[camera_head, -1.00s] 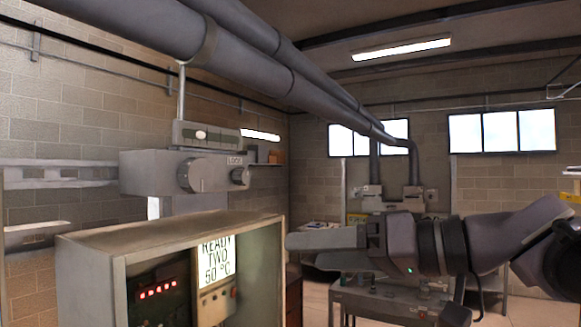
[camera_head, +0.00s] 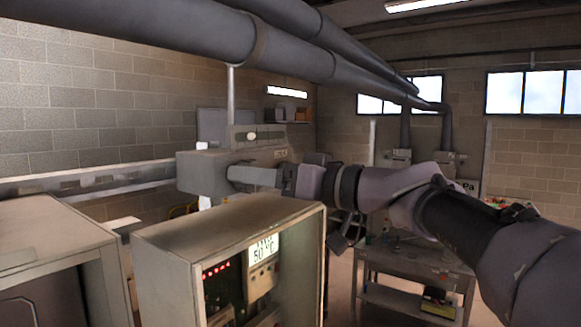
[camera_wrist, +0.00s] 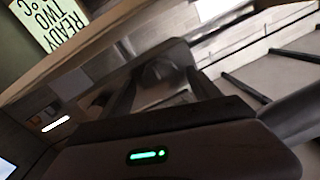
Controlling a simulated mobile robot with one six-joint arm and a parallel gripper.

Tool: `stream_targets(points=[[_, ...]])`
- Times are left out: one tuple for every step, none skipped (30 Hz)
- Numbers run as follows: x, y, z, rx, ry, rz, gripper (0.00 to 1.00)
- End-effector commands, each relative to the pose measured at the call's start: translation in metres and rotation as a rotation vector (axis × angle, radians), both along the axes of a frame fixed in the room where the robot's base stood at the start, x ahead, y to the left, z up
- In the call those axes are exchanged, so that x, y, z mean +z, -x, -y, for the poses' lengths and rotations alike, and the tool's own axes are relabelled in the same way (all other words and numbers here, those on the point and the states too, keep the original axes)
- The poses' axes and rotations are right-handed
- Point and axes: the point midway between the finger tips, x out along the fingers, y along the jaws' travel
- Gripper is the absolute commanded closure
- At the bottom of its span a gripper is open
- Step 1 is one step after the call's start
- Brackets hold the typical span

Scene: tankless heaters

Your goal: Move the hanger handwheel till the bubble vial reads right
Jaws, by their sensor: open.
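The grey hanger box (camera_head: 200,172) hangs below the pipe on a thin rod. The bubble vial (camera_head: 265,134) sits on top of it, with a pale bubble (camera_head: 252,136) in its strip; its exact reading is too small to tell. My gripper (camera_head: 232,175) is open at the front of the box, and its fingers hide the handwheel in the head view. In the wrist view my gripper (camera_wrist: 163,92) shows two dark fingers with a grey rounded shape (camera_wrist: 157,72) between them, likely the handwheel. I cannot tell whether they touch it.
An open cabinet (camera_head: 180,230) with a lit display (camera_head: 263,250) stands just below my gripper. Another cabinet (camera_head: 50,240) is at the left. The thick pipe (camera_head: 290,55) runs overhead. A metal cart (camera_head: 420,265) stands at the right.

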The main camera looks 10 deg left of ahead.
Motion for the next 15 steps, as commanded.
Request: stream_targets(points=[[0.0005, -0.0006, -0.0026, 0.001, 0.001, 0.0, 0.28], [0.0002, -0.0007, -0.0035, 0.001, 0.0, 0.0, 0.28], [0.0, -0.0008, -0.0041, 0.001, 0.0, 0.0, 0.28], [-0.0002, -0.0009, -0.0043, 0.001, 0.0, 0.0, 0.28], [-0.0003, -0.0009, -0.0043, 0.001, 0.0, 0.0, 0.28], [-0.0004, -0.001, -0.0042, 0.0, 0.0, 0.0, 0.28], [-0.0004, -0.0009, -0.0041, 0.0, 0.0, 0.0, 0.28], [-0.0004, -0.001, -0.004, 0.0, 0.0, 0.0, 0.28], [-0.0004, -0.001, -0.0039, 0.0, 0.0, 0.0, 0.3], [-0.0003, -0.001, -0.0039, 0.0, 0.0, 0.0, 0.36], [-0.0003, -0.0009, -0.0038, 0.0, 0.0, 0.0, 0.42], [-0.0003, -0.0009, -0.0038, 0.0, 0.0, 0.0, 0.49], [-0.0003, -0.0009, -0.0038, 0.0, 0.0, 0.0, 0.55], [-0.0002, -0.0009, -0.0037, 0.0, 0.0, 0.0, 0.61], [-0.0002, -0.0008, -0.0037, 0.0, 0.0, 0.0, 0.69]])
